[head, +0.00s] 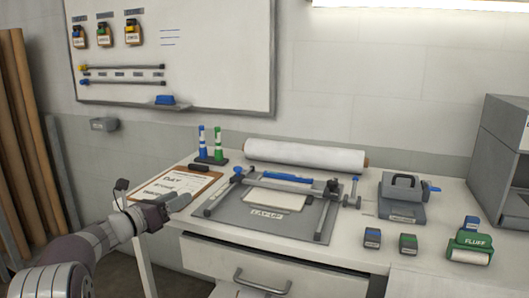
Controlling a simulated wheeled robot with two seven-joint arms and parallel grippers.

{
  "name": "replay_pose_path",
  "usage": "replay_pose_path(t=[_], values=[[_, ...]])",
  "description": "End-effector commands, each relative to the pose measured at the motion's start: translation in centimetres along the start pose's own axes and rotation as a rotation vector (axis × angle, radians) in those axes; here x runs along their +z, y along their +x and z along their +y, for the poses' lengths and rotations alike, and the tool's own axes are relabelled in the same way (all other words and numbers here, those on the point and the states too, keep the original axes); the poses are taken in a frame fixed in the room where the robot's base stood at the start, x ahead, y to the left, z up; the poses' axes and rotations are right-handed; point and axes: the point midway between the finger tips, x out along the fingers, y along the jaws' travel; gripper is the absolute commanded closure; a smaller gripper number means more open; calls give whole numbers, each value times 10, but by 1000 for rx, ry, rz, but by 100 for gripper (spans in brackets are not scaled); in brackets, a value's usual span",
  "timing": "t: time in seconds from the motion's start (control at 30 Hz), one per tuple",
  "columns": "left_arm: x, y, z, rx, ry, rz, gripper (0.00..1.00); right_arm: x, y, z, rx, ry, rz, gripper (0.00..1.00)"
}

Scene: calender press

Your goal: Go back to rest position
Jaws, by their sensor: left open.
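My left gripper (172,204) shows at the lower left in the head view, its arm coming in from the bottom left corner. It is open and nothing shows between its fingers. It is at the left front edge of the white table (160,243), over or beside the near edge of the clipboard (180,184). I cannot tell whether it touches the board. My right gripper is not in view.
The grey lay-up frame (235,218) with a pale sheet (275,199) lies mid-table. Behind it is a white roll (305,156). A grey press (402,198), small blocks (372,238) and a green FLUFF dispenser (470,248) stand right. A drawer (240,266) is below.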

Motion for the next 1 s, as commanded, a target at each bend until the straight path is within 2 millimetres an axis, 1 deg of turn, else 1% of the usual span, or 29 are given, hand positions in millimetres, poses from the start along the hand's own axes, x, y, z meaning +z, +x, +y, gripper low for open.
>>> replay_pose_path(t=[0.17,0.27,0.37,0.47,0.5,0.57,0.6,0.67,0.7,0.77,0.8,0.87,0.9,0.93,1.0], values=[[-2,0,3,143,-312,-28,48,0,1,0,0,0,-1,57],[-9,-5,4,255,-555,-56,48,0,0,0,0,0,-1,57],[-25,-17,3,398,-859,-101,48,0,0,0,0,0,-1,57],[-54,-41,-4,580,-1218,-167,48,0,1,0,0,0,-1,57],[-71,-55,-11,670,-1380,-206,48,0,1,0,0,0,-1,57],[-99,-80,-24,816,-1623,-275,48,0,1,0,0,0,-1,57],[-119,-98,-36,919,-1774,-328,48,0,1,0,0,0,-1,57],[-148,-128,-57,1077,-1982,-420,48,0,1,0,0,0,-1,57],[-167,-148,-72,1183,-2102,-487,48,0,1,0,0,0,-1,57],[-192,-176,-95,1335,-2249,-591,48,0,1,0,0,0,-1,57],[-206,-194,-111,1428,-2328,-661,48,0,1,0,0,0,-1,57],[-225,-218,-133,1566,-2419,-766,48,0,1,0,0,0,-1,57],[-236,-234,-148,1651,-2468,-837,48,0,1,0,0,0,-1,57],[-244,-245,-159,-1699,2471,881,48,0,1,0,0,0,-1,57],[-259,-271,-185,-1667,2275,914,48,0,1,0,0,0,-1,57]])
